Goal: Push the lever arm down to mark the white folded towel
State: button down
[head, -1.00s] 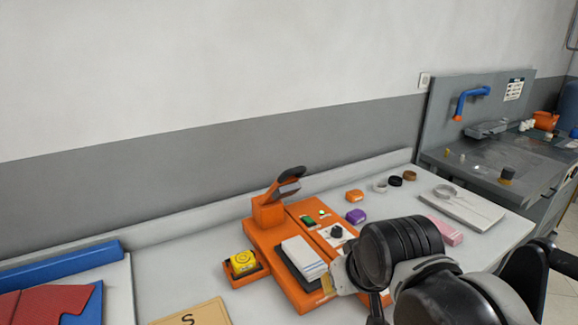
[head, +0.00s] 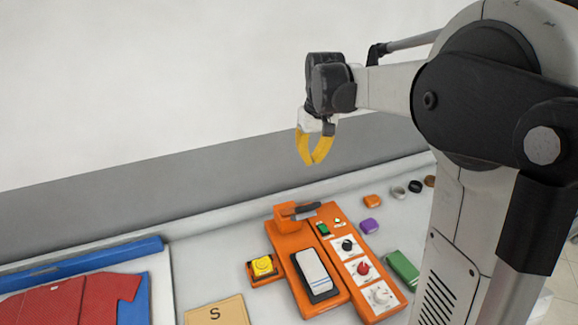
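The orange press (head: 335,298) stands on the counter. Its dark lever arm (head: 304,210) is at the back, on an orange post (head: 286,217), and looks nearly level from this angle. The white folded towel (head: 312,264) with blue stripes lies on a dark pad (head: 325,296) at the front of the press, apart from the lever arm. My gripper (head: 314,163) hangs above and behind the lever arm in the picture, yellow fingers pointing down. Its tips are together with nothing between them. It touches nothing.
A yellow button (head: 262,266) on an orange base is left of the press. Knobs (head: 363,268) line its right side. A red shirt (head: 70,298), a blue bar (head: 85,262) and an "S" board (head: 216,312) lie left. A green block (head: 402,268) and purple item (head: 369,226) lie right.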

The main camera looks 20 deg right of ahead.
jog(key=shift+w+r, duration=0.15)
jog(key=shift+w, duration=0.1)
jog(key=shift+s, duration=0.1)
send_near(297, 210)
jog(key=w+d, duration=0.2)
jog(key=w+d+f, duration=0.1)
jog(key=d, duration=0.1)
jog(key=shift+w+d+f, duration=0.15)
jog(key=shift+w, duration=0.25)
jog(key=s+f, duration=0.1)
jog(key=f, duration=0.2)
jog(key=shift+s+p, duration=0.3)
jog(key=shift+s, duration=0.05)
jog(key=shift+s+f, duration=0.3)
jog(key=shift+f, duration=0.2)
jog(key=shift+s, duration=0.1)
